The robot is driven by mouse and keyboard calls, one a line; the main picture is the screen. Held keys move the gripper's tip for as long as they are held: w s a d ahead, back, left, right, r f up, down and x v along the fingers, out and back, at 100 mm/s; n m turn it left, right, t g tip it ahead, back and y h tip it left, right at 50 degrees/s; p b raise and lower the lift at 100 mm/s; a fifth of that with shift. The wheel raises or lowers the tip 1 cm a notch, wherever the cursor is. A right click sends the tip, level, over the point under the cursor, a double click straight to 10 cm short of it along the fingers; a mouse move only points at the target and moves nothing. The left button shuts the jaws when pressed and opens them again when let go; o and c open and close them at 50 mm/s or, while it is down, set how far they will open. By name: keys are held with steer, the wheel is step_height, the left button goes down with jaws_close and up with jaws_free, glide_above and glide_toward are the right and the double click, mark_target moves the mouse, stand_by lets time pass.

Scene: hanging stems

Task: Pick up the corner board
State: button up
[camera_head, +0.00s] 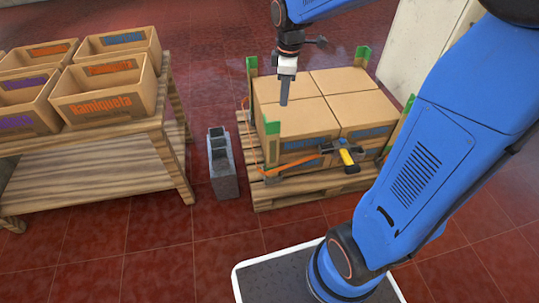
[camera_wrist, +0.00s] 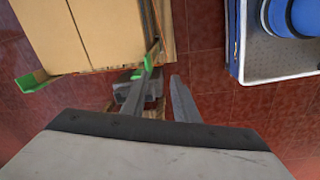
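Green corner boards stand at the corners of the stacked cartons: front left (camera_head: 272,142), back left (camera_head: 251,68), back right (camera_head: 362,56) and front right (camera_head: 406,106). My gripper (camera_head: 284,101) points down above the left cartons in the head view. In the wrist view my gripper (camera_wrist: 162,77) has its fingers apart with nothing held between them. A green corner board (camera_wrist: 148,62), seemingly the front left one, shows close to the left fingertip. Another green corner board (camera_wrist: 35,82) shows at the far left. Whether the fingertip touches the near board cannot be told.
Cartons (camera_head: 300,118) sit on a wooden pallet (camera_head: 275,200). An orange strap (camera_head: 298,162) runs to a yellow-handled tensioner (camera_head: 345,155). A grey hollow block (camera_head: 222,165) stands left of the pallet. A wooden table (camera_head: 100,165) with open boxes (camera_head: 105,90) is at the left.

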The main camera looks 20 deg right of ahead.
steer(key=w+a+f+n+g, duration=0.1)
steer(key=w+a+f+n, duration=0.15)
steer(key=w+f, duration=0.3)
steer(key=n, duration=0.1)
glide_toward(273, 132)
step_height(273, 132, down, 5)
steer(key=shift+w+d+f, duration=0.1)
steer(key=shift+w+f, duration=0.05)
steer(key=shift+f, duration=2.6)
jaws_close()
